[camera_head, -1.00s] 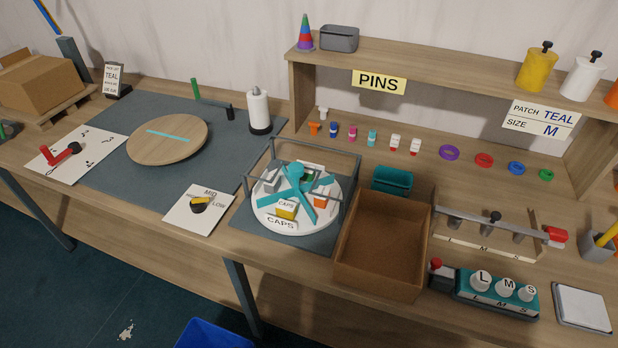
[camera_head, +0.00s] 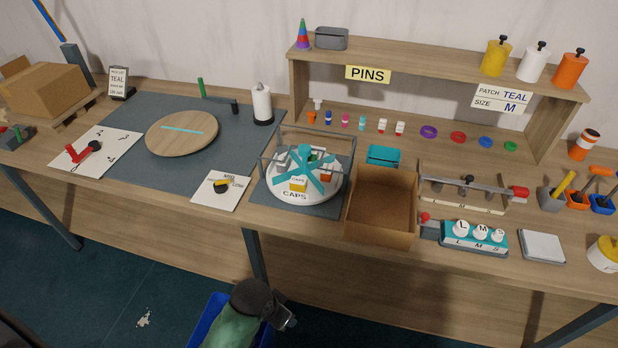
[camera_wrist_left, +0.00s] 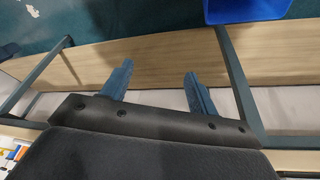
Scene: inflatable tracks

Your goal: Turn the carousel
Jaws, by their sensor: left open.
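The carousel (camera_head: 275,188) is a white round turntable with teal dividers. It stands on a grey mat inside a grey post-and-rail frame (camera_head: 350,160). Its front edge reads CAPS. A yellow block (camera_head: 298,185) sits in the front compartment; an orange one (camera_head: 328,177) shows at right; the rear compartments are partly hidden by dividers and rails. My left gripper (camera_wrist_left: 157,82) is open and empty in the left wrist view, fingers apart, with the bench's edge and legs behind. In the head view, a green and dark arm part of mine shows low at bottom centre, well below the carousel. My right gripper is not in view.
A brown open box (camera_head: 352,215) stands right of the carousel, with a teal tray (camera_head: 384,155) behind it. A MID/LOW dial plate (camera_head: 235,197) lies to the left, near a round wooden board (camera_head: 182,145). A blue bin (camera_head: 205,320) is on the floor.

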